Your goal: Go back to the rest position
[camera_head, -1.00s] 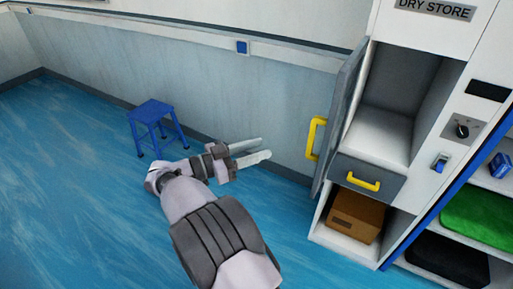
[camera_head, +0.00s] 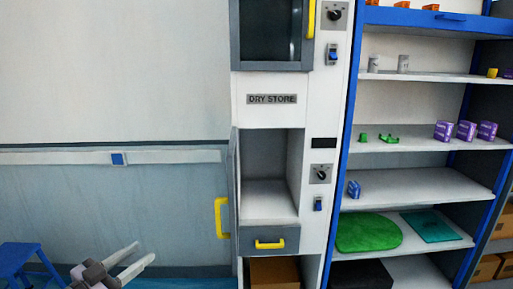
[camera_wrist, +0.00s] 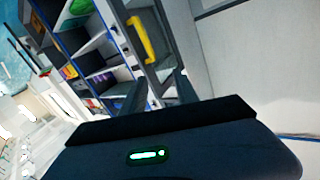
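My gripper (camera_head: 143,252) shows at the lower left of the head view, in front of the grey wall. Its two pale fingers point up and to the right, with a gap between them and nothing held. The fingers also show dark and apart in the wrist view (camera_wrist: 160,92). The dry store cabinet (camera_head: 260,118) stands to the right of my gripper. Its door, with a yellow handle (camera_head: 222,218), is swung open on the left side. The compartment inside (camera_head: 272,165) looks empty. My gripper is apart from the door.
A blue stool (camera_head: 20,258) stands at the left edge. Below the compartment are a drawer (camera_head: 285,238) and a cardboard box (camera_head: 275,272). A blue-framed shelf (camera_head: 420,160) with several small items and a green mat (camera_head: 368,232) stands at the right.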

